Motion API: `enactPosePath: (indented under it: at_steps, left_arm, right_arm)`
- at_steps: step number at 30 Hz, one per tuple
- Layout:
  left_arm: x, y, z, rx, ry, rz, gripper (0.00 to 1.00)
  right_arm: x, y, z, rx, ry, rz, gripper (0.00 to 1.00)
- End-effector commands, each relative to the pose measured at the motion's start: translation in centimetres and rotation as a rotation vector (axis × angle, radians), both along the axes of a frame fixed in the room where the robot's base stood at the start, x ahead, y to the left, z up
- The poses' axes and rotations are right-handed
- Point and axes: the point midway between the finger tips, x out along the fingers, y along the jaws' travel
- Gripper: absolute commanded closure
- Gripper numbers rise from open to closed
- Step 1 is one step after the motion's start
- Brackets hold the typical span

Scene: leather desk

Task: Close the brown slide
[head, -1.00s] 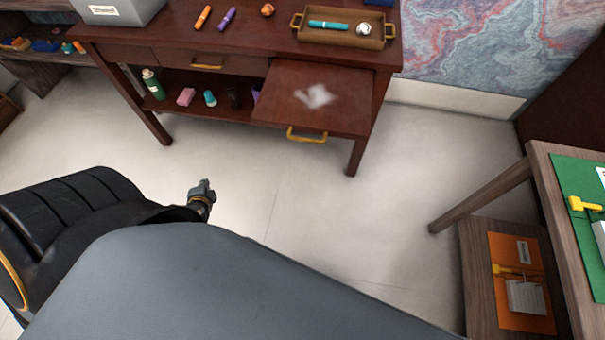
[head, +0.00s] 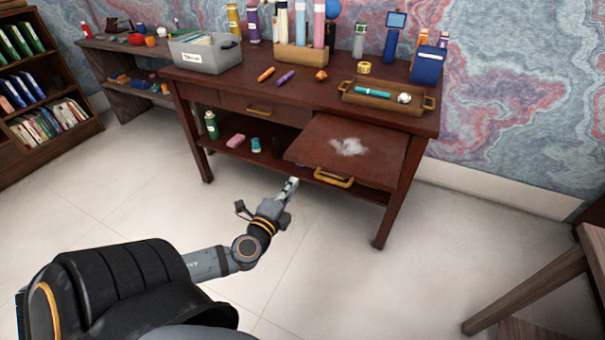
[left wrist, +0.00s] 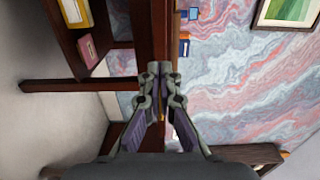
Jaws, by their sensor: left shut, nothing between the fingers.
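The brown slide (head: 378,160) is a flat board pulled out from the right side of the dark red-brown desk (head: 300,100). It has a whitish smudge on top and a yellow handle (head: 334,181) on its front edge. My left gripper (head: 292,184) is shut and empty, just in front of and left of the handle, apart from it as far as I can tell. In the left wrist view the left fingertips (left wrist: 160,74) are together before a dark red wooden edge; I cannot tell which part that is. My right gripper is out of view.
A closed drawer (head: 245,103) is left of the slide. A lower shelf holds a green bottle (head: 211,125) and a pink block (head: 236,140). A tray (head: 385,101) stands above the slide. Another table (head: 540,285) is at right. The floor in front is clear.

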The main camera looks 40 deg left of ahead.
Motion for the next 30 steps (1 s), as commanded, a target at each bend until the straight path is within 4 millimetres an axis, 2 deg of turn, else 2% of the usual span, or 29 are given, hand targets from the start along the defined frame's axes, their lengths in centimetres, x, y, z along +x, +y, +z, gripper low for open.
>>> enactPosePath:
  at_steps: [3, 10, 15, 26, 30]
  left_arm:
    - [2.6, 0.7, -0.1, -0.001, -0.005, 0.003, 1.00]
    - [5.9, 1.4, 0.0, -0.003, -0.002, 0.001, 1.00]
    - [6.8, 1.6, 0.0, -0.002, 0.000, -0.001, 1.00]
    - [6.9, 1.6, 0.0, 0.000, 0.001, 0.000, 1.00]
    - [7.8, 1.9, 0.0, -0.002, -0.001, 0.002, 1.00]
  right_arm:
    - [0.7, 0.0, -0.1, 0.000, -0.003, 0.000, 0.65]
    - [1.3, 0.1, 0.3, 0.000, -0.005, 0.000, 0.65]
    - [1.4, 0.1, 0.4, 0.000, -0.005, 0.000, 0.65]
    - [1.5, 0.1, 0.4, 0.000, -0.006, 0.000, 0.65]
    - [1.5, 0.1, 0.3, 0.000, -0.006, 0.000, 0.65]
